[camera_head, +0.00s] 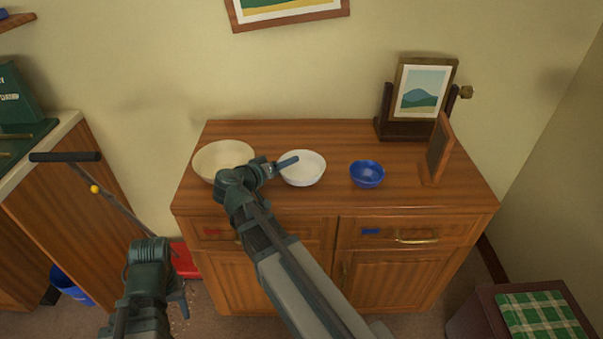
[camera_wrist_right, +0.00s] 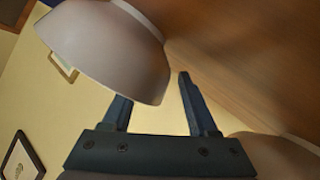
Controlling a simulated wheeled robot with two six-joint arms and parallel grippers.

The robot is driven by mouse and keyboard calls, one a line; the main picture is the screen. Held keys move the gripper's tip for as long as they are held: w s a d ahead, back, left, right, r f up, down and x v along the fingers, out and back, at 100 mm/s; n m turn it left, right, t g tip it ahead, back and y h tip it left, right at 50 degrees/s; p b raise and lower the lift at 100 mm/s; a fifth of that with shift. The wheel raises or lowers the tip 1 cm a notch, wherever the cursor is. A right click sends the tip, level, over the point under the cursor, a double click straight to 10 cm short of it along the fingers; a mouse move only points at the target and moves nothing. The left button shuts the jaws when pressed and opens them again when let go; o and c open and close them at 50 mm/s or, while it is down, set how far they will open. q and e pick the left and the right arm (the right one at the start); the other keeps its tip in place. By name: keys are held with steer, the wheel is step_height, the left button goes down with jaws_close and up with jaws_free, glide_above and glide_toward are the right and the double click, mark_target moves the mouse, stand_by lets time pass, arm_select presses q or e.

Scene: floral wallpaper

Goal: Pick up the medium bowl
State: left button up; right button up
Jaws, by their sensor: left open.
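The white medium bowl (camera_head: 303,170) stands upright on the wooden cabinet top, between a larger cream bowl (camera_head: 222,158) and a small blue bowl (camera_head: 367,174). My right gripper (camera_head: 283,163) is at its left rim, with one finger reaching over the bowl. In the right wrist view the gripper (camera_wrist_right: 155,92) is open; the white bowl (camera_wrist_right: 105,45) hides the tip of one finger, and the other finger is outside the wall. A gap shows between wall and outer finger. My left gripper (camera_head: 180,301) is open and empty, low in front of the cabinet.
The cabinet (camera_head: 400,140) also carries a picture frame on a stand (camera_head: 420,95) and an upright wooden board (camera_head: 438,150) at right. A red dustpan (camera_head: 186,262) and a blue bin (camera_head: 70,284) are on the floor at left. A stool (camera_head: 520,310) stands at lower right.

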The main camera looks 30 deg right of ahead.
jaws_close()
arm_select(q)
steer(key=shift+r, duration=0.2)
arm_select(e)
steer(key=shift+r, duration=0.2)
